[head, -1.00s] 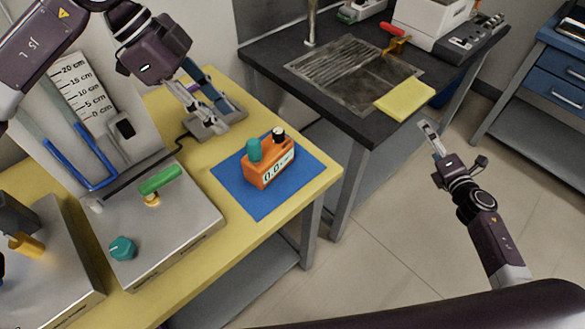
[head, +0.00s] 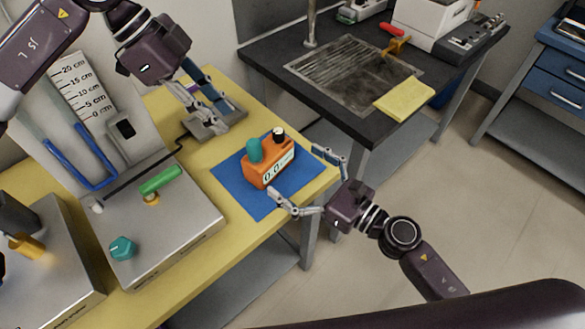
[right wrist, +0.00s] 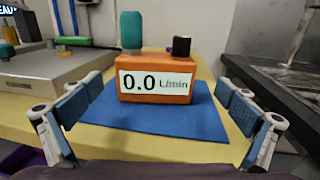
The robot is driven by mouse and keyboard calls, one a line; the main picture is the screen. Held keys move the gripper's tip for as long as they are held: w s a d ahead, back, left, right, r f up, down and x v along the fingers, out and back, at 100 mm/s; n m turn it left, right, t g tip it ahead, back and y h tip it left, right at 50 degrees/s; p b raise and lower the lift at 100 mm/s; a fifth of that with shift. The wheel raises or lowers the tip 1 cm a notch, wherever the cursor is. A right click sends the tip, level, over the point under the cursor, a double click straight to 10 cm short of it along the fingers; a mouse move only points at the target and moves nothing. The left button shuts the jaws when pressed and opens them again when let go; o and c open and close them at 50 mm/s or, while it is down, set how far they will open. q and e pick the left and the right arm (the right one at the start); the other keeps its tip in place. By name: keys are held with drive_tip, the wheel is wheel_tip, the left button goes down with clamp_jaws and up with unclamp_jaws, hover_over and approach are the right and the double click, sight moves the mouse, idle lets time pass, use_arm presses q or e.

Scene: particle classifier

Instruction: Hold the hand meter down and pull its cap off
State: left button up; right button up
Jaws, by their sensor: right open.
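The orange hand meter (head: 269,169) stands upright on a blue mat (head: 263,206) near the yellow table's front corner. Its display reads 0.0 L/min, also clear in the right wrist view (right wrist: 157,84). On its top are a teal cylindrical piece (head: 254,149) and a shorter black piece (head: 278,135); I cannot tell which is the cap. My right gripper (head: 305,180) is open and empty, its fingers spread in front of the meter and apart from it. My left gripper (head: 209,117) hangs behind and left of the meter, over a grey device; its finger gap is unclear.
A steel box with a green handle (head: 160,181) and teal knob (head: 122,248) stands left of the mat. The grey device (head: 222,124) sits behind it. A dark bench (head: 270,57) with a yellow pad (head: 404,99) stands at the back right, across a gap.

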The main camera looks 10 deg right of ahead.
sight(266, 153)
drive_tip(key=shift+s+a, duration=0.1)
drive_tip(key=shift+a, duration=0.3)
drive_tip(key=shift+w+a+r, duration=0.1)
drive_tip(key=shift+w+a, duration=0.15)
drive_tip(key=x, duration=0.6)
drive_tip(key=shift+w+a, duration=0.25)
drive_tip(key=shift+w, duration=0.05)
drive_tip(key=c, duration=1.7)
